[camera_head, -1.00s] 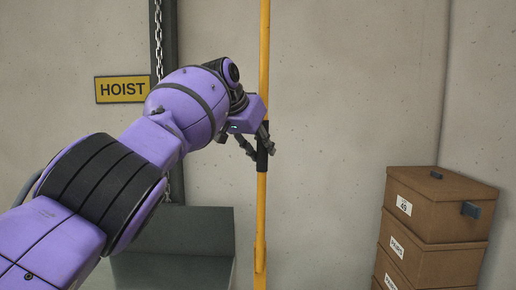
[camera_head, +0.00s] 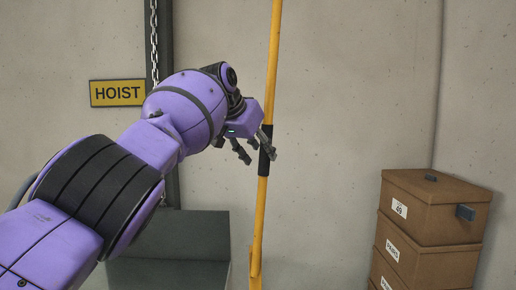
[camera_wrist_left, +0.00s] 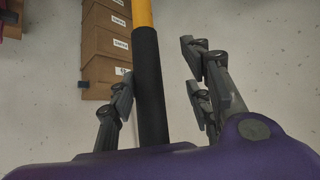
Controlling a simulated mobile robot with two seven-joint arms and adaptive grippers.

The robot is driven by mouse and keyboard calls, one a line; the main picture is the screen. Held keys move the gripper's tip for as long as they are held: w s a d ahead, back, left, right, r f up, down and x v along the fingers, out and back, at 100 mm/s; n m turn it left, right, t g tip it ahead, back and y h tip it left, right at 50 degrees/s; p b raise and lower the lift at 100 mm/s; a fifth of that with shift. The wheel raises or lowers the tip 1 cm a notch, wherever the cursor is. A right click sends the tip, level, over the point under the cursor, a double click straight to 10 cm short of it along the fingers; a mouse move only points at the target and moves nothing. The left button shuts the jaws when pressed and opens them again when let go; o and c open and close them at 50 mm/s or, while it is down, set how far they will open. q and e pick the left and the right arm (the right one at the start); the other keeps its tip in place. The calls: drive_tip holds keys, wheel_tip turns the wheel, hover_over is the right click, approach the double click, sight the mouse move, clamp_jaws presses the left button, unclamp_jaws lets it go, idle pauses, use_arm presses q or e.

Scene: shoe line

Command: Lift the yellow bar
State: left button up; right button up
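The yellow bar (camera_head: 272,60) is a long thin pole with a black grip sleeve (camera_head: 265,140), seen in the head view leaning with its top to the right. My left gripper (camera_head: 259,157) is at the sleeve, with one finger across it in the picture. In the left wrist view the gripper (camera_wrist_left: 159,68) is open. The black sleeve (camera_wrist_left: 150,90) passes between its fingers, close to the left finger and with a clear gap to the right one. The yellow part (camera_wrist_left: 142,13) shows above it. My right gripper is not in view.
A stack of brown boxes (camera_head: 430,215) stands at the right. A dark grey panel or bin (camera_head: 175,235) stands low behind my arm. A yellow HOIST sign (camera_head: 117,93) and a chain (camera_head: 155,40) are at the left wall. The wall area right of the bar is clear.

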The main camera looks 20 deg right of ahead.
use_arm(q)
drive_tip(key=v, duration=1.2)
